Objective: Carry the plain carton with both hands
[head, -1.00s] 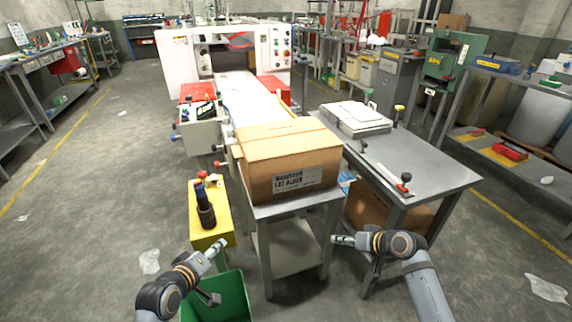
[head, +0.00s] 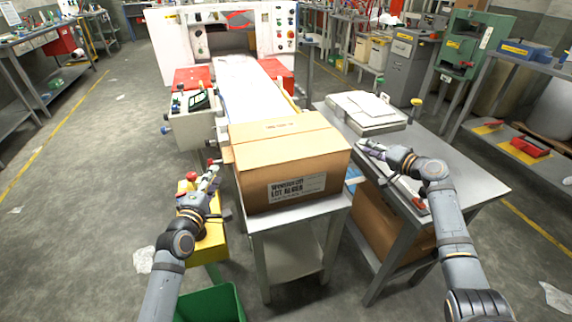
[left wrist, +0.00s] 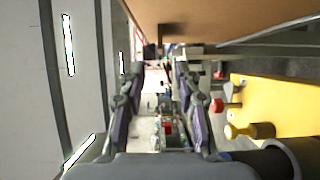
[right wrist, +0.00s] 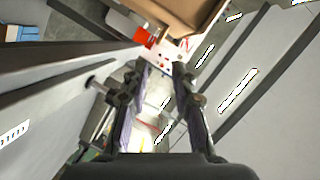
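The plain carton (head: 282,152) is a closed brown box with a printed label on its near side. It sits on a small grey stand (head: 295,225) at the end of the conveyor. My left gripper (head: 210,174) is open and empty, to the left of the carton and apart from it. My right gripper (head: 366,147) is open and empty, to the right of the carton, over the side table. The carton shows along the top of the left wrist view (left wrist: 220,18) and at the top of the right wrist view (right wrist: 190,12). Its far side is hidden.
A grey side table (head: 465,180) with a flat white case (head: 365,112) stands close on the right. A yellow stand (head: 212,240) and a green bin (head: 210,303) are at the left. The white machine (head: 225,45) is behind. The floor at far left is mostly clear.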

